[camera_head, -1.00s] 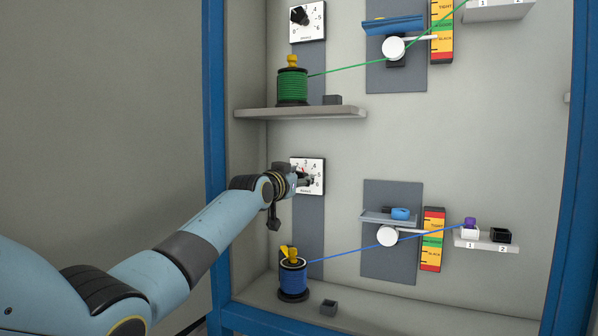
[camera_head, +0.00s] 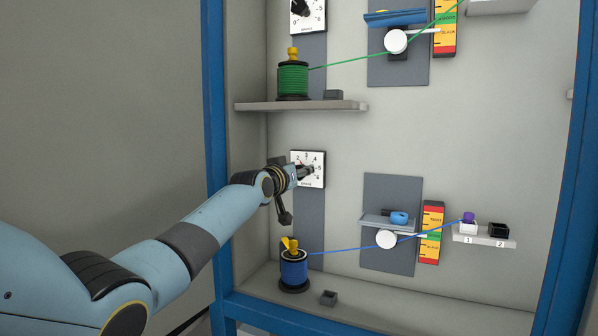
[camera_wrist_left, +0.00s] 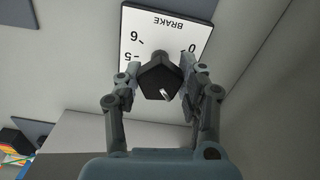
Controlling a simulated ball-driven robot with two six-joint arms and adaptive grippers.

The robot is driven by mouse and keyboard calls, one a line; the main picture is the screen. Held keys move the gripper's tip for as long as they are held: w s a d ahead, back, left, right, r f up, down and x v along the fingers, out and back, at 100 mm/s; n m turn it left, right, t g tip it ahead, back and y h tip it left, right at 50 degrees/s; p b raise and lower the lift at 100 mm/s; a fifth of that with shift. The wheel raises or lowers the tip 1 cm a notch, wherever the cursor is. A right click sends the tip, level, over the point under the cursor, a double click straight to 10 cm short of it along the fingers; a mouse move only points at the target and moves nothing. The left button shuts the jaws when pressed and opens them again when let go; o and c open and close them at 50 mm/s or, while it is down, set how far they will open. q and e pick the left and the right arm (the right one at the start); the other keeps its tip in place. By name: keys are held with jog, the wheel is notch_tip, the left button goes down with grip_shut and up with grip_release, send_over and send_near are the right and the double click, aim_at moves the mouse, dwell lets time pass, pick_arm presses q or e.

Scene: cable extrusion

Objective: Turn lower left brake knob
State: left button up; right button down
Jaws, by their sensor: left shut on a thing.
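The lower left brake dial (camera_head: 318,160) is a white plate with numbers on a grey panel, partly hidden behind my left gripper (camera_head: 304,172). In the left wrist view the dial plate (camera_wrist_left: 166,38) appears upside down, with BRAKE, 0, 5 and 6 readable. The black brake knob (camera_wrist_left: 160,77) has a white pointer mark and sits between the two fingers of my left gripper (camera_wrist_left: 163,88), which is shut on it. The right gripper is not in view.
Below the dial stands a blue spool (camera_head: 293,269) with a yellow clip, its blue cable running right past a white roller (camera_head: 386,239) to a purple plug (camera_head: 468,217). A shelf (camera_head: 300,106) with a green spool (camera_head: 293,80) is above. A blue frame post (camera_head: 214,140) stands left.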

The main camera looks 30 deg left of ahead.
pick_arm(q)
jog(key=o, duration=1.1)
jog(key=shift+c, duration=0.2)
jog(key=s, duration=1.2)
jog(key=shift+d, duration=0.35)
